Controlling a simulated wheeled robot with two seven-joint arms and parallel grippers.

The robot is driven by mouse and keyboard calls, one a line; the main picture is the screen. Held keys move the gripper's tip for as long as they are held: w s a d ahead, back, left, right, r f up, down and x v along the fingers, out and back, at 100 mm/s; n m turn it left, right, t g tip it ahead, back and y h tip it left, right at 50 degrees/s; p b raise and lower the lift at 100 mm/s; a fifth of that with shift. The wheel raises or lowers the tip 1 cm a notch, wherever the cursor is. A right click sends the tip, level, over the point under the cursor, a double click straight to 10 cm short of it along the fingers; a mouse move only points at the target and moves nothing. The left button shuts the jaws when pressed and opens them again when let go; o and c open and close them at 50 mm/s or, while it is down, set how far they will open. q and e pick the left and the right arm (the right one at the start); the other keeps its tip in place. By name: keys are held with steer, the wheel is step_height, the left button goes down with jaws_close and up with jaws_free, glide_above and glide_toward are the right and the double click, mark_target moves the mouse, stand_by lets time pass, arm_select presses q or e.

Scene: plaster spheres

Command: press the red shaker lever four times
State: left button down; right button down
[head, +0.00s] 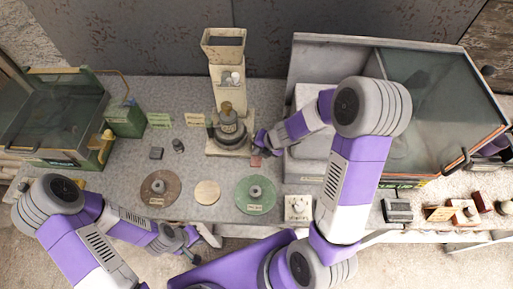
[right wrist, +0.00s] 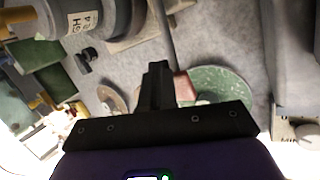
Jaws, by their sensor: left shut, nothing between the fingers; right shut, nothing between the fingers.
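The red shaker lever tip (head: 256,161) shows at the front right of the shaker (head: 228,75), a pale column with a hopper on top and a labelled jar at its foot. In the right wrist view the red lever tip (right wrist: 184,86) ends a grey rod and lies right beside my fingers, partly hidden by them. My right gripper (head: 260,146) is shut and empty, close to the lever; I cannot tell whether it touches. It also shows in the right wrist view (right wrist: 158,72). My left gripper (head: 190,238) is shut and empty at the table's front edge, away from the shaker.
A green disc (head: 243,201), a pale round plate (head: 207,192) and a brown disc (head: 154,198) lie along the front. A large glass-sided box (head: 430,95) fills the right, partly behind my right arm. A green glass case (head: 62,158) stands at the left.

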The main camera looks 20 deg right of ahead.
steer(key=shift+s+a+f, duration=0.1)
steer(key=shift+s+f, duration=0.05)
steer(key=shift+f, duration=0.1)
stand_by(0.7)
steer(key=r+p, duration=0.1)
steer(key=w+r+p, duration=0.1)
steer(key=r+p, duration=0.2)
steer(key=p, duration=0.1)
steer(key=shift+w+d+r, duration=0.15)
steer(key=shift+w+d, duration=0.15)
steer(key=shift+d, duration=0.1)
stand_by(0.3)
steer(key=r+p, duration=0.1)
steer(key=p, duration=0.1)
steer(key=w+r+p, duration=0.1)
steer(key=r+p, duration=0.1)
steer(key=w+d+r+p, duration=0.1)
steer(key=p, duration=0.1)
steer(key=shift+r, duration=0.3)
